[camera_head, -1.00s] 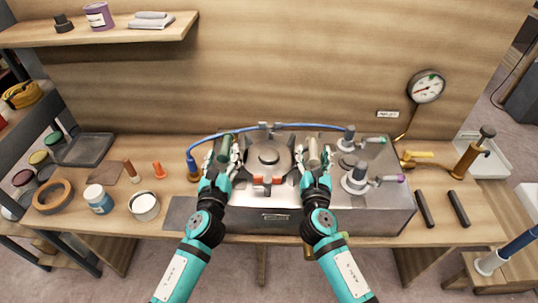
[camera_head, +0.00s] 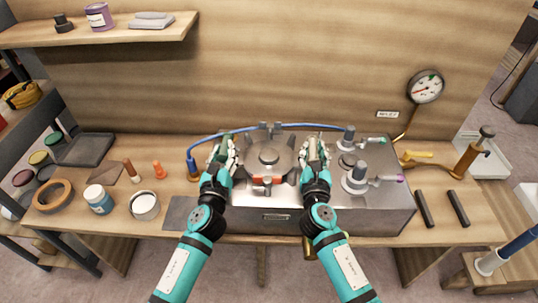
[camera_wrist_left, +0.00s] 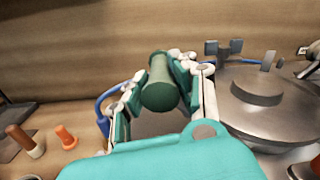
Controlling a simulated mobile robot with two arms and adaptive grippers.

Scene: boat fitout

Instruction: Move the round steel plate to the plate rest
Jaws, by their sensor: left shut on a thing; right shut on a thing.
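The round steel plate (camera_head: 268,158), with a raised round hub, sits over the steel box (camera_head: 262,217) between my two grippers. It also shows at the right of the left wrist view (camera_wrist_left: 270,108). My left gripper (camera_head: 222,152) is shut on a green cylindrical grip at the plate's left, clear between its fingers in the left wrist view (camera_wrist_left: 160,82). My right gripper (camera_head: 315,150) is shut on a similar grip at the plate's right, mostly hidden by the fingers. How the grips join the plate is hidden. I cannot tell which thing is the plate rest.
Valves with green and purple levers (camera_head: 357,178) stand on the box's right. A blue hose (camera_head: 225,135) arches behind the plate. Two black bars (camera_head: 424,209) lie at right.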

